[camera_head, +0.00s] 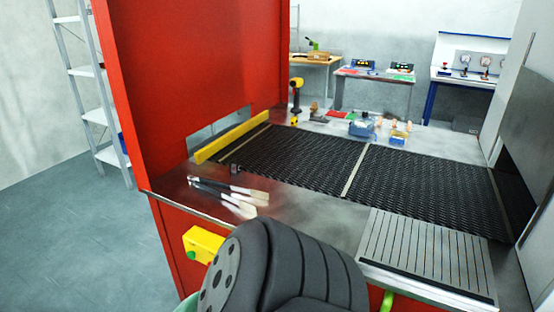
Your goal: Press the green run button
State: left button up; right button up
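A yellow control box (204,243) is fixed to the red front panel of the machine, below the metal ledge. A small round green button (191,255) shows on the left side of the box. A large dark ribbed part, which looks like my own arm or body, fills the bottom middle and comes close to the right edge of the box. It hides the panel behind it. Neither of my grippers can be made out in this view, so no fingers show at the button.
A black mesh belt (400,180) crosses the machine behind the metal ledge (300,210). Several long tools with pale ends (245,198) lie on the ledge. A slatted plate (425,250) sits at right. Open floor (60,235) lies to the left.

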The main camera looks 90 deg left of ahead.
aim_at(192, 254)
jog(key=u, duration=3.3)
